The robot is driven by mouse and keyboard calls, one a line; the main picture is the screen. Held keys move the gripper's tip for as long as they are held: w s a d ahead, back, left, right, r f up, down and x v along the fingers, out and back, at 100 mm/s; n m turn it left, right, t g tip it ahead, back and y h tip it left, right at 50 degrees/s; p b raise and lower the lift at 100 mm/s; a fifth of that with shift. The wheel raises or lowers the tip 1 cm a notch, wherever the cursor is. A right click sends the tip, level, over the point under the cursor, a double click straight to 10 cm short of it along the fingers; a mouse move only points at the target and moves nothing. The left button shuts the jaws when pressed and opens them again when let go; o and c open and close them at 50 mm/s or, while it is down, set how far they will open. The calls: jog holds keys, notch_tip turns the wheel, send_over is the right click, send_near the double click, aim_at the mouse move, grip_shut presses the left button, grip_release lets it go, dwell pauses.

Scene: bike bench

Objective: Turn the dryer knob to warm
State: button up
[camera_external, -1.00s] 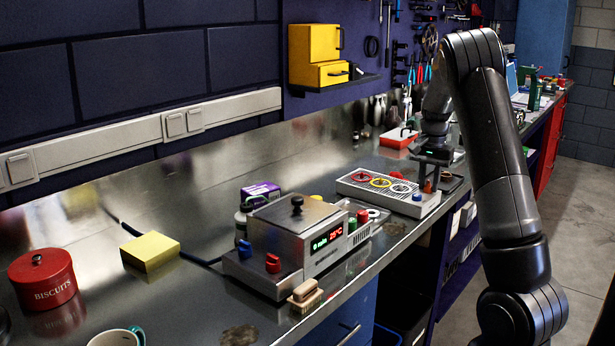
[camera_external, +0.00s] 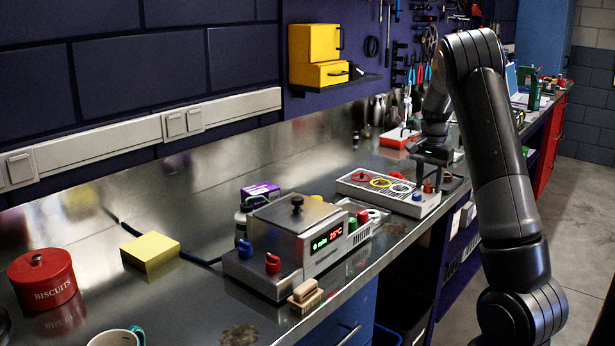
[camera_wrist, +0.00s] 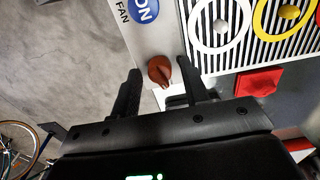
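The dryer (camera_external: 368,198) is a pale box on the bench with a striped grille and red, yellow and white rings on top. Its brown-red knob (camera_wrist: 159,70) is near the end with the blue ON button (camera_wrist: 144,10), which is marked FAN. The knob is small in the external view (camera_external: 428,188). My gripper (camera_wrist: 158,72) is over this end of the dryer, its fingers apart on either side of the knob. Gaps show between the knob and both fingers. The knob's pointer and any setting marks around it are not readable.
A red-and-white box (camera_external: 398,138) stands behind my gripper. A metal device with a lit display (camera_external: 325,240) and a yellow block (camera_external: 150,250) are nearer along the bench. The bench's front edge is close to the dryer, with open floor (camera_wrist: 75,70) beyond it.

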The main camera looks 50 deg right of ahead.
aim_at(429, 182)
jog(key=shift+o, duration=0.4)
notch_tip(429, 182, up, 11)
dwell(0.4)
jog(key=shift+f, duration=0.1)
